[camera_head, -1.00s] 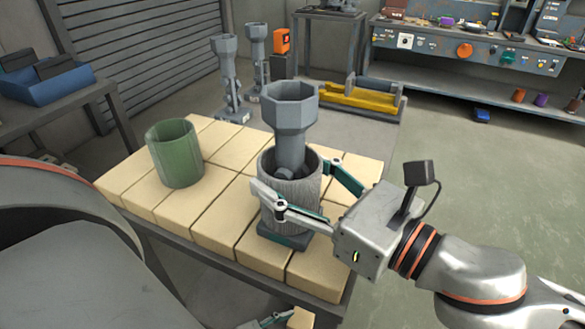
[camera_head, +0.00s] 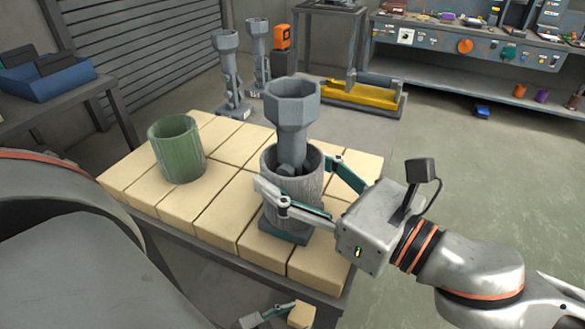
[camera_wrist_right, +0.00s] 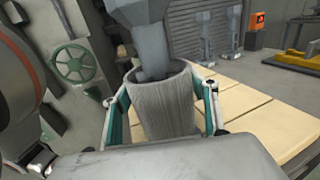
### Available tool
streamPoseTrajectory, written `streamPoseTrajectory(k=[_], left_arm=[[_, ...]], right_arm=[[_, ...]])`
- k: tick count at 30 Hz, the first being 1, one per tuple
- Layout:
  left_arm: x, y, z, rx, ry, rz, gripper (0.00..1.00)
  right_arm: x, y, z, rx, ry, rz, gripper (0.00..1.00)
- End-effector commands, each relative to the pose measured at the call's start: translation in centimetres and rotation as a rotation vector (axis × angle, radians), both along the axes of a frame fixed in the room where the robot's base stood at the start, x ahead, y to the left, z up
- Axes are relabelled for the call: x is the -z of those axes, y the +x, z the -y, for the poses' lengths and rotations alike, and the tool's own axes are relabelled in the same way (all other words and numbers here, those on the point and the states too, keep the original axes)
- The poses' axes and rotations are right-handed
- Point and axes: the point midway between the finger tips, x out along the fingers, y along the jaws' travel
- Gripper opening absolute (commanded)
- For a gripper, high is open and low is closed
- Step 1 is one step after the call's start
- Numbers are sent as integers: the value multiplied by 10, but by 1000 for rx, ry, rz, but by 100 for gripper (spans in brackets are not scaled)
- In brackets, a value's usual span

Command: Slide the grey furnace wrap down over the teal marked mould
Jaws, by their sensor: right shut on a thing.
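The grey furnace wrap (camera_head: 306,188) is an open, rough-walled sleeve standing around the lower part of a grey mould (camera_head: 292,108). The mould's wide faceted cup and stem rise out of the wrap's top. A teal base plate (camera_head: 281,233) shows at the wrap's foot; whether the wrap touches it I cannot tell. My right gripper (camera_head: 298,172) is shut on the wrap, one finger on each side. The wrap (camera_wrist_right: 165,105) also shows between the fingers in the right wrist view. My left gripper (camera_head: 266,317) shows partly at the bottom edge, below the table; its opening is unclear.
A green open cylinder (camera_head: 176,149) stands on the tan brick tabletop (camera_head: 222,208), left of the wrap. Two similar grey moulds (camera_head: 228,70) stand behind. A yellow-and-grey rack (camera_head: 355,94) lies at the back. Bare bricks lie between cylinder and wrap.

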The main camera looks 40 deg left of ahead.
Motion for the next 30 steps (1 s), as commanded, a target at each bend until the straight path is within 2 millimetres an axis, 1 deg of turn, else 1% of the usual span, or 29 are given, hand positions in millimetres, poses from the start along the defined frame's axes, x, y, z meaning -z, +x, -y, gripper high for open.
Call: streamPoseTrajectory(k=[7, 8, 9, 10, 19, 23, 26, 30], left_arm=[[-4, 2, 0, 0, -2, 7, 40], [-4, 2, 1, 0, -2, 7, 40], [-4, 2, 1, 0, -2, 7, 40], [-4, 2, 1, 0, -2, 7, 40], [-2, 0, 1, 2, -1, 4, 40], [-1, -1, 1, 2, -1, 0, 40], [-1, 0, 1, 3, -1, 1, 40], [-2, 0, 1, 1, -1, 2, 40]], right_arm=[[0, 0, 0, 0, 0, 0, 37], [0, 0, 0, 0, 0, 0, 61], [0, 0, 0, 0, 0, 0, 71], [0, 0, 0, 0, 0, 0, 78], [0, 0, 0, 0, 0, 0, 78], [0, 0, 5, 0, 0, 0, 78], [0, 0, 15, 1, -1, 2, 78], [0, -2, 40, 2, -1, 2, 78]])
